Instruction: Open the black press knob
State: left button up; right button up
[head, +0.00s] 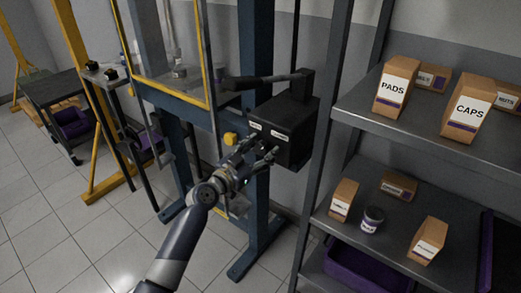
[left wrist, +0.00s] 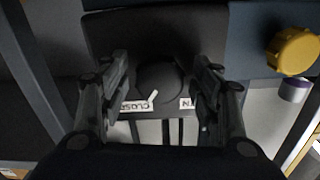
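The black press knob (left wrist: 158,82) is round and sits on the black box (head: 290,128) on the press frame. In the left wrist view a white pointer mark on it lies beside the "CLOSE" label (left wrist: 136,106). A second label ending in "N" (left wrist: 187,102), partly covered, is on the other side. My left gripper (head: 261,150) reaches the front of the box. In the left wrist view its fingers (left wrist: 162,75) are open, one on each side of the knob; I cannot tell if they touch it. My right gripper is not in view.
A yellow knob (head: 230,139) is on the press frame beside the box; it also shows in the left wrist view (left wrist: 292,52). A lever (head: 262,81) extends above the box. A grey shelf (head: 365,122) with cartons stands at right. Tiled floor at left is mostly clear.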

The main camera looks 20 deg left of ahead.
pick_arm(q)
jog(key=c, duration=1)
